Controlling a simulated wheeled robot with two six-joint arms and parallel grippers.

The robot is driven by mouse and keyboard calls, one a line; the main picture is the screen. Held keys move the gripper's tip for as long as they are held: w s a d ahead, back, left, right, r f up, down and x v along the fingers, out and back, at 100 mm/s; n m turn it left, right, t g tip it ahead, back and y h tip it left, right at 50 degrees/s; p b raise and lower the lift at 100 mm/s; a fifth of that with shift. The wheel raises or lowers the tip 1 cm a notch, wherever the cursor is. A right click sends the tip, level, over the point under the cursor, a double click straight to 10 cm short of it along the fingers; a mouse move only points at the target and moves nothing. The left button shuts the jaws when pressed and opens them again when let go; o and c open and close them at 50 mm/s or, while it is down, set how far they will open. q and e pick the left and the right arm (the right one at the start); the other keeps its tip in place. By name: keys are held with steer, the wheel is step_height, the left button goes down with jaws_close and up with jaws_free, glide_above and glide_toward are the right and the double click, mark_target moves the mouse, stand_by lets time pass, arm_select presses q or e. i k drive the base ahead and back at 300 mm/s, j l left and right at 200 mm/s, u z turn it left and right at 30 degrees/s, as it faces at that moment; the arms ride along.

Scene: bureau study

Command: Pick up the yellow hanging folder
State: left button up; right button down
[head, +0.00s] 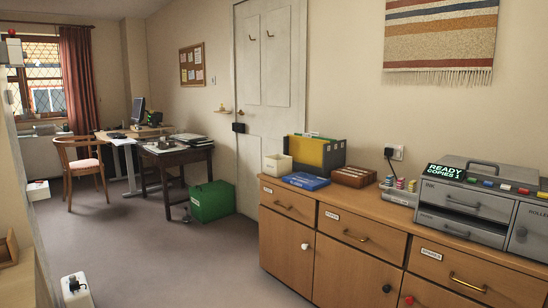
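The yellow hanging folder (308,152) sits upright in a dark open file box (336,157) on top of the wooden sideboard, right of the door. Its broad yellow face shows, and its lower part is hidden by the box wall. Small tabs of other folders show at the top of the box. Neither of my grippers can be made out in the head view, so nothing is seen touching the folder.
A cream box (277,164), a blue flat box (305,181) and a brown wooden box (353,177) crowd the file box on the sideboard (384,227). A grey copier (470,200) stands further right. A green crate (211,201) stands on the floor. Open floor lies before the sideboard.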

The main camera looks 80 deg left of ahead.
mark_target(306, 150)
steer(key=u, duration=2.55)
